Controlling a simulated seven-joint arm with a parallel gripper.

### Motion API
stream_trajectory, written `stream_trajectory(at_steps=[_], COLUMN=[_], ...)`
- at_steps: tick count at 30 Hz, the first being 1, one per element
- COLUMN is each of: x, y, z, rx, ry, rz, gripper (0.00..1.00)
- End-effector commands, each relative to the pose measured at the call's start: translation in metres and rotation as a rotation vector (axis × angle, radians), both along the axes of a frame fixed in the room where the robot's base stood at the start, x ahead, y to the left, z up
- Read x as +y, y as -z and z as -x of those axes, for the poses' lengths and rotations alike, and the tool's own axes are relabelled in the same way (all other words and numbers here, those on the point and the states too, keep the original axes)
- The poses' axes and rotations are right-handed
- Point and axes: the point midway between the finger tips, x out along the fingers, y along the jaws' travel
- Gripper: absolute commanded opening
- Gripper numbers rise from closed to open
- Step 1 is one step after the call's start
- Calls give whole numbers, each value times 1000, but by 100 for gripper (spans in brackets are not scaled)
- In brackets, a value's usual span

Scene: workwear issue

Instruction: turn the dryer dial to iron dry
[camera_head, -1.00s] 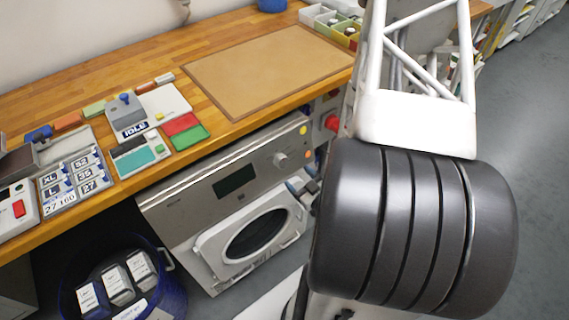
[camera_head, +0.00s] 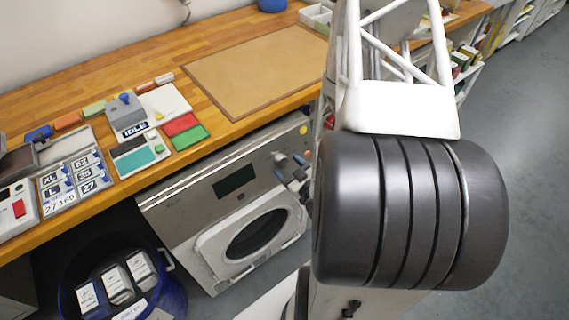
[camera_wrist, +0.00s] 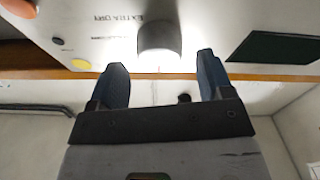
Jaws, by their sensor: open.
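The dryer (camera_head: 175,215) stands under the counter, with a dark display (camera_head: 235,181) and a round door window (camera_head: 257,233). Its grey round dial (camera_wrist: 159,38) sticks out from the panel in the wrist view, with "EXTRA DRY" printed beside it and smaller print too faint to read. My gripper (camera_wrist: 161,70) is open, its two blue-tipped fingers just short of the dial and on either side of its line, with nothing between them. In the head view my gripper (camera_head: 284,167) is at the panel's right end and largely covers the dial. The dial's pointer is not readable.
The wooden counter (camera_head: 225,135) overhangs the dryer, with a brown mat (camera_head: 262,70), red and green pads and size tags on it. A blue bin (camera_head: 172,295) with white boxes stands on the floor at lower left. Open floor (camera_head: 530,180) lies to the right.

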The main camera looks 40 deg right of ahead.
Motion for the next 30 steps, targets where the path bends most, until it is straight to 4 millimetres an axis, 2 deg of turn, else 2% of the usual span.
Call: stream_trajectory(at_steps=[9, 22, 30], x=[0, 0, 0], y=[0, 0, 0], z=[-18, -21, -21], rx=[1, 0, 0], ry=[0, 1, 1], rz=[-1, -1, -1], gripper=[73, 73, 34])
